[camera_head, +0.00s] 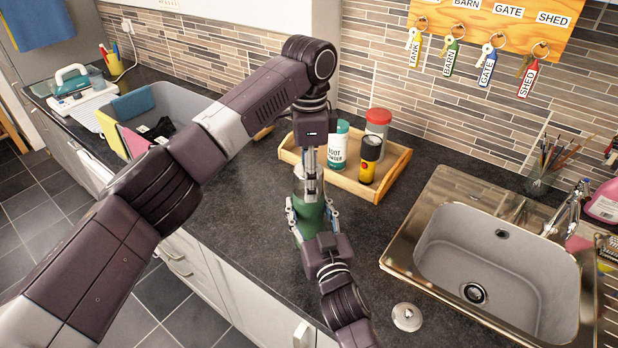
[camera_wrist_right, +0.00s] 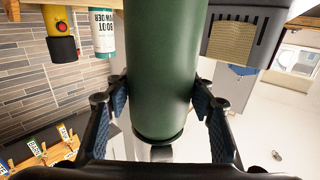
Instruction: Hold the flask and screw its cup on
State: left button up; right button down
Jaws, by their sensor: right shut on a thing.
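The green flask (camera_head: 312,219) stands on the dark worktop, partly covered by my arms. In the right wrist view the flask (camera_wrist_right: 164,70) is a smooth green cylinder with a dark ring at one end. My right gripper (camera_wrist_right: 163,105) is shut on it, a blue pad on each side; it also shows in the head view (camera_head: 313,220). My left gripper (camera_head: 311,190) points down over the flask's upper end.
A round silver piece with a knob (camera_head: 407,317) lies on the worktop near the sink (camera_head: 440,205).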

pick_arm(q)
jog(key=m, duration=0.5)
jog(key=shift+m, duration=0.3)
jog(key=m, duration=0.5)
jog(key=shift+m, duration=0.4)
jog(key=o, duration=1.3)
jog(key=shift+r, duration=2.25)
jog(key=shift+c, duration=0.3)
